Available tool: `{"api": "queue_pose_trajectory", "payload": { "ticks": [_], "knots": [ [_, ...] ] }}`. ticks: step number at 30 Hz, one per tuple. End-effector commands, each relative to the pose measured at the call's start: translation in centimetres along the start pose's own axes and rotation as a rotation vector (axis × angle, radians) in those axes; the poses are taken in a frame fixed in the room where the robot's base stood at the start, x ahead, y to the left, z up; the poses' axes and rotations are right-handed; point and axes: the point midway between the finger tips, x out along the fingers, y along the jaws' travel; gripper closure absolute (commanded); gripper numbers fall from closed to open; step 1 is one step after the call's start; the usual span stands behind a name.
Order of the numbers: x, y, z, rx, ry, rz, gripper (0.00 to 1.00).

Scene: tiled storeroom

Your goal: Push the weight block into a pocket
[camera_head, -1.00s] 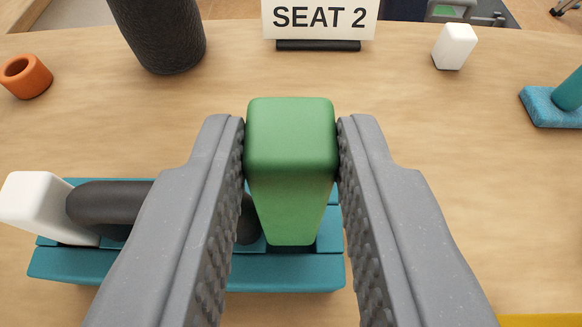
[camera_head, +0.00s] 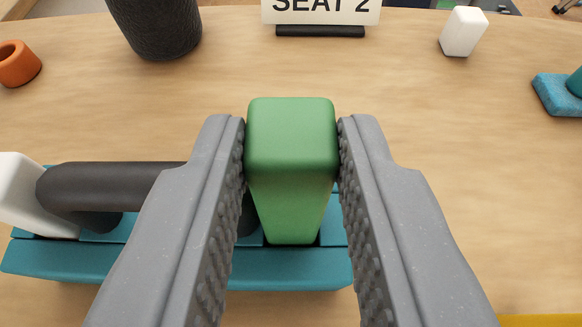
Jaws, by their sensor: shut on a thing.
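The green weight block (camera_head: 291,150) stands upright between the two grey fingers of my gripper (camera_head: 291,145), which is shut on it. Its lower end reaches down to the teal holder (camera_head: 180,262), at a dark pocket at the holder's right part. I cannot tell how deep it sits. A white block (camera_head: 25,200) stands in the left end of the holder, tilted in the picture. A dark rounded handle-like bar (camera_head: 120,185) lies along the holder between the white and green blocks. My left finger hides part of the bar and the holder.
A black textured cylinder (camera_head: 155,25) and an orange ring (camera_head: 17,64) stand at the back left. A "SEAT 2" sign (camera_head: 320,10) is at the back. A white block (camera_head: 463,31) and a blue pad with a teal post (camera_head: 560,94) are at right. The wooden table between is clear.

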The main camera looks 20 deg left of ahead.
Motion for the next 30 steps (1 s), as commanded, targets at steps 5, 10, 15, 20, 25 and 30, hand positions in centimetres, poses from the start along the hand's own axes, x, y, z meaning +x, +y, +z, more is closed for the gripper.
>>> {"api": "queue_pose_trajectory", "payload": {
  "ticks": [5,10,15,20,25,30],
  "knots": [
    [0.1,0.0,0.3,0.000,0.002,0.000,1.00],
    [0.3,0.0,0.6,0.000,0.001,0.000,1.00],
    [0.4,0.0,0.9,0.000,0.001,0.000,1.00],
    [0.6,0.0,1.2,0.000,0.002,0.000,1.00],
    [0.7,0.0,1.5,0.000,0.002,0.000,0.68],
    [0.7,0.0,1.6,-0.001,-0.001,0.000,0.51]
  ]
}}
